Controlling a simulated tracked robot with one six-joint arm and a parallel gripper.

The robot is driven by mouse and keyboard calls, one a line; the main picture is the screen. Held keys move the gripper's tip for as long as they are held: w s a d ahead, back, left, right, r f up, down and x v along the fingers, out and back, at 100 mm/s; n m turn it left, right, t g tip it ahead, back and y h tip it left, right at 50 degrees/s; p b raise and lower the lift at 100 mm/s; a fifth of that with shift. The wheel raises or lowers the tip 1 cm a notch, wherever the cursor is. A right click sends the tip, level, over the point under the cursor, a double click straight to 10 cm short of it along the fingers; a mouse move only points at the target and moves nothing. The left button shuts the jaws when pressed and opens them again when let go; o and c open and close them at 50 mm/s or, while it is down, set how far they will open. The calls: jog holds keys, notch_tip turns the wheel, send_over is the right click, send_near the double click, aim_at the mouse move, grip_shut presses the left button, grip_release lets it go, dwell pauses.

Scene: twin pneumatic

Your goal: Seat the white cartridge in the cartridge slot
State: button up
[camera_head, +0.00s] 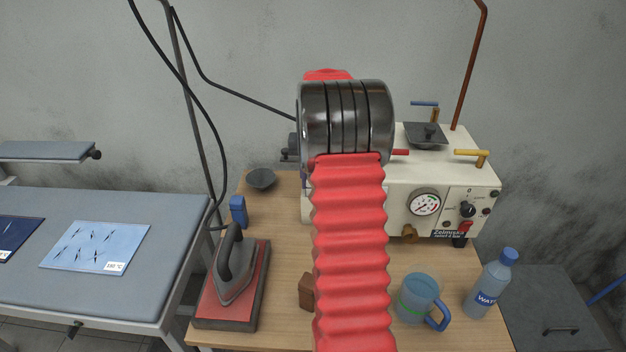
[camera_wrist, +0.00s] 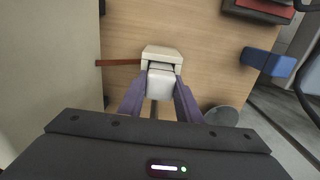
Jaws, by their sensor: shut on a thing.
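In the wrist view my gripper (camera_wrist: 160,98) has its two purple fingers closed on the sides of a white cartridge (camera_wrist: 160,84). A cream block (camera_wrist: 162,53) lies directly beyond the cartridge, in line with it. I cannot tell whether this block is the cartridge slot, nor whether the cartridge touches it or is partly inside. In the head view my red and dark arm hides the gripper, the cartridge and the left part of the cream machine (camera_head: 410,180).
The wooden table (camera_head: 285,250) carries an iron (camera_head: 238,270) on its stand, a blue object (camera_head: 238,210), a dark bowl (camera_head: 261,179), a brown block (camera_head: 306,291), a mug (camera_head: 416,298) and a water bottle (camera_head: 490,285). A brown bar (camera_wrist: 118,62) lies left of the cream block.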

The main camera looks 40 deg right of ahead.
jog(key=shift+f, duration=0.1)
jog(key=o, duration=1.2)
jog(key=shift+c, duration=0.2)
notch_tip(320, 180, up, 12)
dwell(0.4)
